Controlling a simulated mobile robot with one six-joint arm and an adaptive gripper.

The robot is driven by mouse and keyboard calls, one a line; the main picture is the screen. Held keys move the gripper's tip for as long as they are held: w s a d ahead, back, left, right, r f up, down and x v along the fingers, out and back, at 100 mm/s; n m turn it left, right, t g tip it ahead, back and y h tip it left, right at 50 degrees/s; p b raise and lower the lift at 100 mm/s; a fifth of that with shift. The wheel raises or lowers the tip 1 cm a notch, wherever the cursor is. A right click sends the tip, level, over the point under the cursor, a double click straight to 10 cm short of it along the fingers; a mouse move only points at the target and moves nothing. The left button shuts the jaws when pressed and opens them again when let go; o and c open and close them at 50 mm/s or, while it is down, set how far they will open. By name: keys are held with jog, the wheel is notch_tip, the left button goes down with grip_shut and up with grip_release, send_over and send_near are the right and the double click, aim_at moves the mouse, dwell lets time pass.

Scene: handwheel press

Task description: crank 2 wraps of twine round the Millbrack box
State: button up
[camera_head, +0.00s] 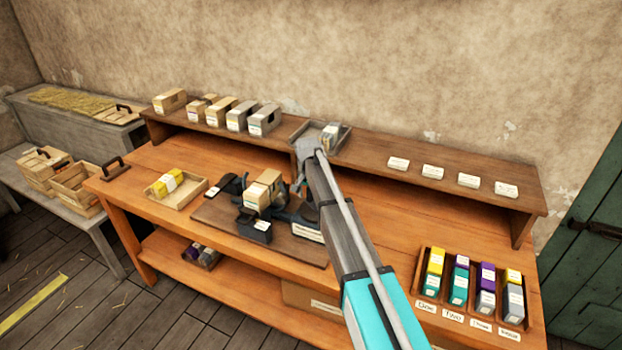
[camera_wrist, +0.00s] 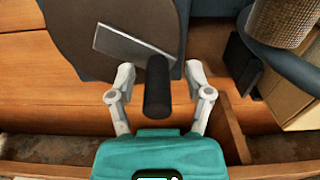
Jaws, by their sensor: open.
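A tan box (camera_head: 263,190) with a white label sits on the dark twine machine (camera_head: 302,212) at the middle of the bench; its label is too small to read. In the wrist view my gripper (camera_wrist: 159,72) is open. Its two fingers stand on either side of the black crank handle (camera_wrist: 157,90), apart from it. The handle joins a pale metal crank arm (camera_wrist: 122,42) on a round grey-brown wheel (camera_wrist: 72,22). A ribbed, tan roll (camera_wrist: 283,20), perhaps twine, shows at upper right, above part of a tan box (camera_wrist: 292,98). My arm hides the gripper in the head view.
A raised shelf (camera_head: 375,160) behind holds several boxes, a small tray (camera_head: 345,137) and white cards. A tray of yellow goods (camera_head: 178,190) is at left; a rack of coloured blocks (camera_head: 528,312) is at right. Bare bench lies between the machine and rack.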

aim_at(312, 217)
jog(key=n, duration=0.2)
jog(key=s+a+n, duration=0.1)
jog(key=n, duration=0.1)
jog(key=s+n, duration=0.1)
jog(key=shift+a+n, duration=0.15)
jog(key=shift+n, duration=0.25)
jog(key=s+n, duration=0.1)
jog(key=n, duration=0.2)
jog(key=s+n, duration=0.1)
jog(key=n, duration=0.2)
jog(key=shift+s, duration=0.2)
jog(key=n, duration=0.2)
jog(key=s+n, duration=0.2)
jog(key=n, duration=0.1)
jog(key=shift+d+n, duration=0.3)
jog(key=shift+d, duration=0.1)
jog(key=n, duration=0.1)
jog(key=s+d+n, duration=0.1)
jog(key=n, duration=0.3)
jog(key=shift+s+d, duration=0.15)
jog(key=shift+d, duration=0.25)
notch_tip(312, 217, up, 14)
jog(key=n+p, duration=1.1)
jog(key=p, duration=0.3)
dwell(0.7)
jog(key=shift+f, duration=0.1)
jog(key=shift+s, duration=0.1)
dwell(0.3)
